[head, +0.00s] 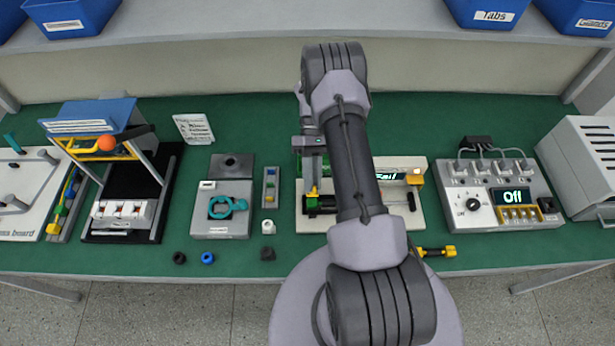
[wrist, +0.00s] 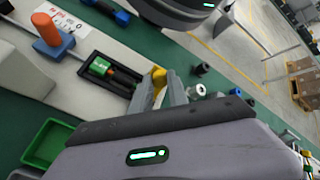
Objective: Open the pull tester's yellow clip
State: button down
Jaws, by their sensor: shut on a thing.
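The pull tester (head: 400,215) is a cream base at the middle of the bench, partly hidden behind my arm. Its display reads "Fail". Its yellow clip (head: 312,200) is at the left end, beside a dark slot. In the wrist view the yellow clip (wrist: 158,78) shows between my fingers, next to a black recess holding a green and red-tipped part (wrist: 101,68). My gripper (head: 312,186) points down at the clip. In the wrist view my gripper (wrist: 165,90) is shut on the clip. The clip's lower part is hidden by the fingers.
A control box (head: 505,200) reading "Off" stands to the right. A grey fixture with a teal clamp (head: 226,207) and a narrow tray (head: 270,186) stand to the left. Small caps (head: 207,258) and a yellow-black connector (head: 437,252) lie along the front edge.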

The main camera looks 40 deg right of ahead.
jog(key=shift+w+d+g+y, duration=0.15)
jog(key=shift+w+g+y, duration=0.15)
jog(key=shift+g, duration=0.2)
jog(key=c, duration=1.3)
grip_release()
jog(key=shift+b+v, duration=0.35)
jog(key=shift+v, duration=3.45)
